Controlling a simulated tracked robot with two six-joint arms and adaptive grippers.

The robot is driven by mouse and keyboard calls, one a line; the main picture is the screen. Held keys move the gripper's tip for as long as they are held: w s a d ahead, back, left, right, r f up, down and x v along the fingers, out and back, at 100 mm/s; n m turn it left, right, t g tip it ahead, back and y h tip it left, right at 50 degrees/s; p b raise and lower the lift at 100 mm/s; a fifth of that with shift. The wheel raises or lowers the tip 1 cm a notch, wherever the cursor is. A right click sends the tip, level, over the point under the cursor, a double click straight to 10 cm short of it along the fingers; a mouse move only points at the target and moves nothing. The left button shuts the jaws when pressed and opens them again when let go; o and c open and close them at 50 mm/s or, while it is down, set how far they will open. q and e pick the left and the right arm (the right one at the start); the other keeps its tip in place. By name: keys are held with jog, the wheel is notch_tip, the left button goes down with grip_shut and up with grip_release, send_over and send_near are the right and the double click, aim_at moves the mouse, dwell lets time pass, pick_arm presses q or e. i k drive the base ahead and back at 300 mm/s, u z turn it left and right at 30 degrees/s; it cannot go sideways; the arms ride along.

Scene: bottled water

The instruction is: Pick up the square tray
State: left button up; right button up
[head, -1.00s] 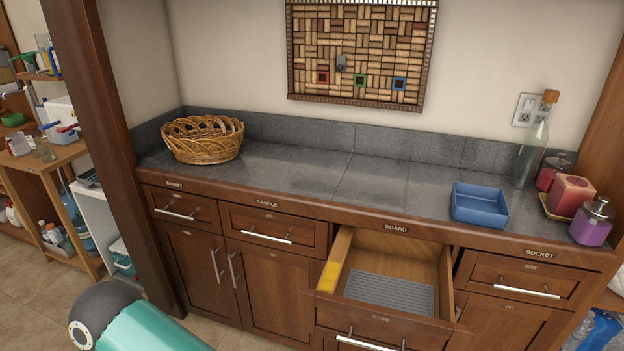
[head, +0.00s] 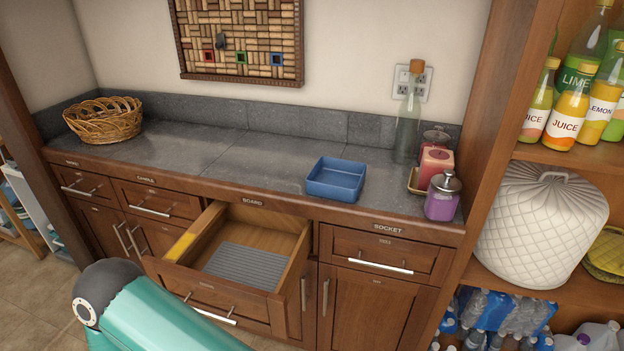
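A blue square tray (head: 336,180) sits flat on the grey counter, near its front edge and right of the middle. It looks empty. The teal and dark grey part at the bottom left is a piece of my own arm. No gripper fingers show in the head view, so neither gripper can be seen next to the tray.
An open drawer (head: 278,246) juts out below and left of the tray. A wicker basket (head: 104,121) is far left. The counter (head: 215,150) between is clear.

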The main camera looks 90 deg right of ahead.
aim_at(334, 178)
jog(key=z, duration=0.05)
jog(key=k, duration=0.6)
jog(key=u, duration=2.15)
jog(key=i, duration=0.1)
jog(key=z, duration=3.95)
jog(key=i, duration=0.6)
jog(key=z, duration=0.05)
jog(key=i, duration=0.45)
jog(key=u, duration=0.25)
jog(key=k, duration=0.8)
jog(key=z, duration=0.15)
jog(key=i, duration=0.8)
